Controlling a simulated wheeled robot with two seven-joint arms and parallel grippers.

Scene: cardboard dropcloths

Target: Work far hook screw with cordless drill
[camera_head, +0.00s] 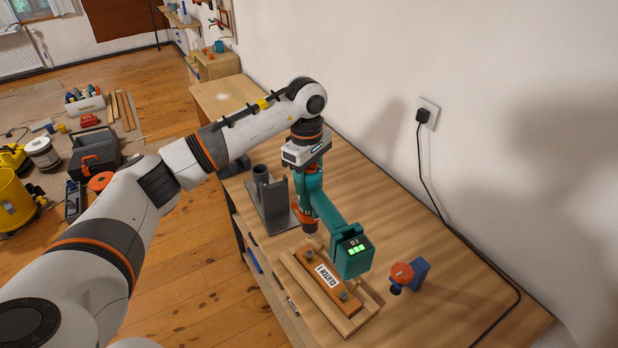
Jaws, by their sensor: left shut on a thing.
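My left gripper (309,168), at the end of the arm that reaches over from the left, is shut on the teal cordless drill (335,220). The drill's battery end with green lights faces me. A near screw (343,295) sits at the board's near end. My right gripper is not in view.
The board lies in a shallow wooden tray (362,319) on the workbench (440,300). A grey metal stand (268,205) is left of the drill. An orange and blue tool (405,276) stands at right. A black cable runs from the wall socket (426,112) along the bench's wall side.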

